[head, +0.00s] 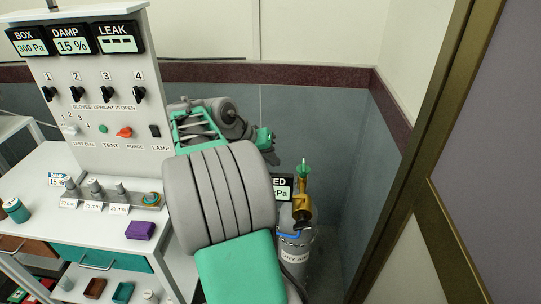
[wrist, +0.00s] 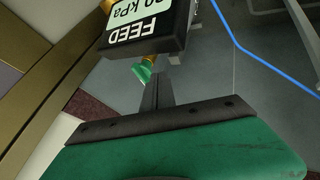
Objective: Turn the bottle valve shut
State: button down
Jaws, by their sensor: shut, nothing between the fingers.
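The bottle (head: 294,258) stands in the corner at the right, grey with a DRY AIR label. A brass valve (head: 302,207) with a green handle (head: 304,170) tops it. The green handle also shows in the wrist view (wrist: 141,74), just left of my fingertips. The FEED gauge (head: 284,187) is partly hidden behind my arm; in the wrist view the FEED gauge (wrist: 150,27) appears upside down above my fingertips. My gripper (wrist: 157,82) is shut and empty. In the head view it is left of and a little above the green handle, apart from it.
A grey control panel (head: 102,95) with dials and displays stands at the left, above a white bench (head: 100,232) holding a purple block (head: 140,230). A brass-coloured frame (head: 421,150) stands close on the right. A blue line (wrist: 240,45) crosses the wrist view.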

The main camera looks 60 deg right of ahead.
aim_at(298, 171)
jog(key=s+d+f, duration=0.2)
jog(key=s+d+f+p, duration=0.1)
jog(key=s+d+f, duration=0.1)
jog(key=shift+s+d, duration=0.25)
jog(key=shift+s, duration=0.1)
jog(key=shift+d+f, duration=0.1)
